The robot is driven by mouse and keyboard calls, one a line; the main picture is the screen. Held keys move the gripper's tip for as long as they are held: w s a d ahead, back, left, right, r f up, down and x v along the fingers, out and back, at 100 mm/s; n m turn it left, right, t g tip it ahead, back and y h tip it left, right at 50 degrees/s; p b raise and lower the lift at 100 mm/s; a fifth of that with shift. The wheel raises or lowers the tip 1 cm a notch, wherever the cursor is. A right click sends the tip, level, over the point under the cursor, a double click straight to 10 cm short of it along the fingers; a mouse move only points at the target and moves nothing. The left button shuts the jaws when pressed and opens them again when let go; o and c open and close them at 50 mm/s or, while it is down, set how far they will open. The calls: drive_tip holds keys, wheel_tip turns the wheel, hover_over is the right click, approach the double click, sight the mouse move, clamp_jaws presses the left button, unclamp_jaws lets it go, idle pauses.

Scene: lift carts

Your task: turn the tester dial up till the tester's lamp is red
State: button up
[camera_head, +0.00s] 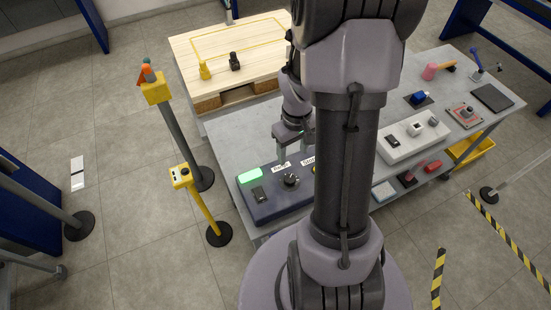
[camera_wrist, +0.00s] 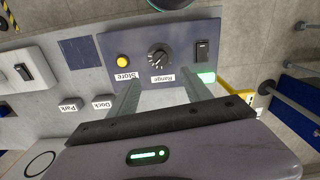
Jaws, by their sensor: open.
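The tester is a dark box (camera_head: 268,210) at the front left of the grey table; it also shows in the wrist view (camera_wrist: 180,30). Its black dial (camera_head: 291,180) has a white mark and sits beside the "Range" label (camera_wrist: 163,79). The tester's lamp (camera_head: 250,175) glows green, and it shows at the panel's edge in the wrist view (camera_wrist: 206,77). My gripper (camera_head: 295,156) is open above the panel, near the dial, with nothing between its fingers. In the wrist view the dial (camera_wrist: 160,57) lies just beyond the fingertips, apart from them.
A black rocker switch (camera_wrist: 201,50) and a yellow button (camera_wrist: 123,61) flank the dial. A white switch box (camera_head: 413,137) stands farther right on the table. A wooden pallet (camera_head: 270,52) is behind. A yellow post (camera_head: 200,205) stands left of the tester.

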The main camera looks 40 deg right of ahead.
sight(290, 178)
wheel_tip(290, 178, down, 14)
drive_tip(key=b, duration=0.3)
